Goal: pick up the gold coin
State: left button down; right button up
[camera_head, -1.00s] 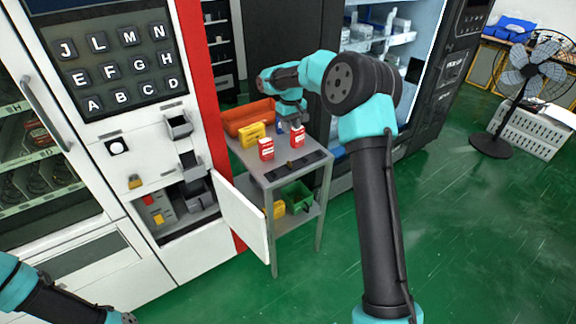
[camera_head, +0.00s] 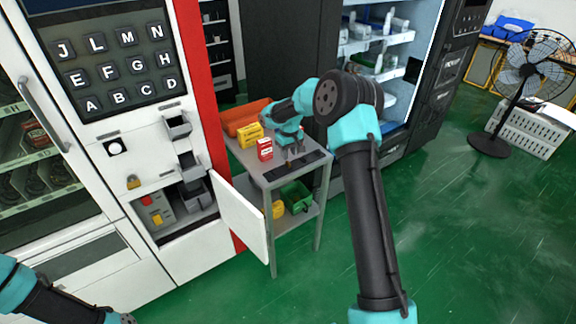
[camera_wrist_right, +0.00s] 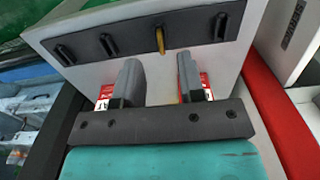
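The gold coin (camera_wrist_right: 160,40) stands on edge in one slot of a black slotted holder (camera_wrist_right: 95,45) in the right wrist view. The holder lies along the front of the grey cart top, and it also shows in the head view (camera_head: 314,163); I cannot make out the coin there. My right gripper (camera_wrist_right: 157,64) is open and empty, its two fingers spread on either side of the coin's line and a little short of it. In the head view the right gripper (camera_head: 291,163) hangs over the holder. My left arm shows at the lower left, its gripper out of frame.
A white vending machine with an open white door (camera_head: 243,222) stands left.

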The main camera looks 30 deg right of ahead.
aim_at(288, 164)
jog(key=shift+w+f, duration=0.15)
jog(key=shift+f, duration=2.4)
jog(key=shift+c, duration=0.3)
grip_shut()
